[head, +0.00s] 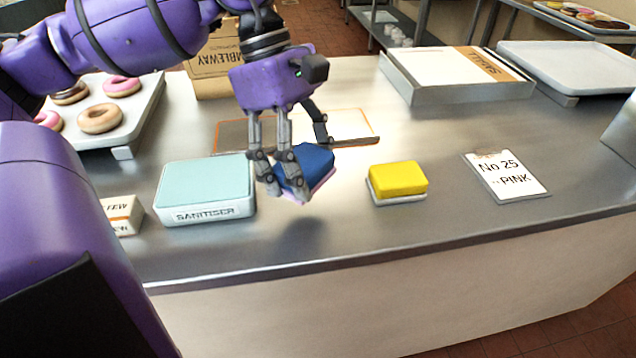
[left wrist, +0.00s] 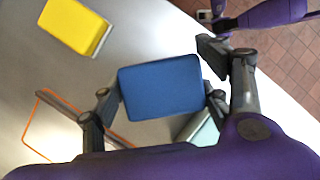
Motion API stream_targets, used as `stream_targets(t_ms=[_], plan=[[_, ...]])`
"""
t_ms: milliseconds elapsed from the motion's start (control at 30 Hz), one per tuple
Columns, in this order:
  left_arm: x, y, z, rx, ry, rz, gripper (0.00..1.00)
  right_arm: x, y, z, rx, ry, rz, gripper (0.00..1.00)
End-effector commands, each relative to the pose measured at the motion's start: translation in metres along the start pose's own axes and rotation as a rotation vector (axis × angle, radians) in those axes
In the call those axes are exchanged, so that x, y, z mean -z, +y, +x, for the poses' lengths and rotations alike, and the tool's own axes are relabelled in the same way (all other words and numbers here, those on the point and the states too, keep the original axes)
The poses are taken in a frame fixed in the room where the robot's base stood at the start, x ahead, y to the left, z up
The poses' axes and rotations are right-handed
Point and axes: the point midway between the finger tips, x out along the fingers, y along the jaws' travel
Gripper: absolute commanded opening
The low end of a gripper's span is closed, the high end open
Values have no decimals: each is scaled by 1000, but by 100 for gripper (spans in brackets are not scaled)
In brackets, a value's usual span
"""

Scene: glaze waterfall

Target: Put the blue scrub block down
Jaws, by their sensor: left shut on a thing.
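The blue scrub block (head: 309,164) is held in my left gripper (head: 290,165), tilted a little, above the steel counter. A shadow lies on the counter below it, so it looks clear of the surface. The left wrist view shows the blue top of the block (left wrist: 161,88) between the two sides of the left gripper (left wrist: 160,100). Part of the block is hidden by the fingers in the head view. My right gripper is not clearly seen in either view.
A sanitiser tub (head: 205,190) stands left of the block and a yellow block (head: 398,180) right of it. An orange-outlined rectangle (head: 345,124) lies behind. Counter between the blue and yellow blocks is clear.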

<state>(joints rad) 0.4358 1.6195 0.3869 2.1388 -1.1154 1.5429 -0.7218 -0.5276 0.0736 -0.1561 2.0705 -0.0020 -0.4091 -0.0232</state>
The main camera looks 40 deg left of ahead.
Motion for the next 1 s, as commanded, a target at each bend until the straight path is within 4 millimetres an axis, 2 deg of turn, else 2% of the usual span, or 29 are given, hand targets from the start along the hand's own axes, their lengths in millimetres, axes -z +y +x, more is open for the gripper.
stream_targets(t_ms=[333, 500, 933, 967, 1000], plan=[[-1, 16, 23, -1, 2, 1, 28, -2, -3, 7, 4, 2, 2, 40], [8, 17, 46, 1, -1, 0, 28, -2, -4, 7, 5, 2, 3, 40], [11, 17, 53, 1, -1, 1, 28, -2, -4, 8, 6, 4, 3, 40], [11, 17, 52, 0, 0, 1, 73, -1, -4, 8, 6, 4, 3, 40], [11, 17, 52, 0, 0, 1, 78, -1, -4, 8, 6, 4, 3, 40]])
